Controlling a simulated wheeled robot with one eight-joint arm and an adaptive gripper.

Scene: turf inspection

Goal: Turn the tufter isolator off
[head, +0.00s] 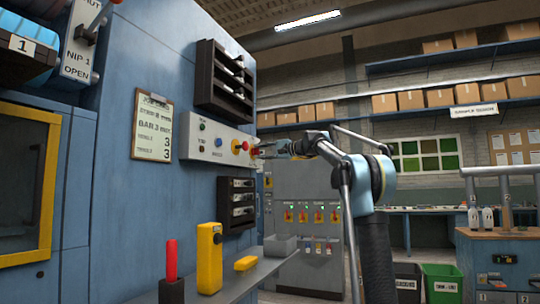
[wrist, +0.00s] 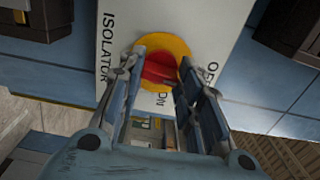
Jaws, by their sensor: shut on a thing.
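The tufter isolator is a red rotary handle (wrist: 160,68) on a round yellow plate (wrist: 168,42), on a pale panel face lettered ISOLATOR, with ON and a partly covered OFF beside the plate. My gripper (wrist: 164,80) has its two fingers on either side of the red handle and is shut on it. The fingers cover parts of the handle, so I cannot tell for sure which mark it points to. In the head view my gripper (head: 262,150) reaches the right end of the grey control box (head: 212,148) from the right and hides most of the isolator.
The box sits on a blue machine wall (head: 125,80), with other knobs to the left of my gripper. Dark racks are above and below it. A shelf (head: 262,268) below holds a yellow device (head: 209,258) and a grey tray. A grey cabinet (head: 300,180) with several switches stands behind.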

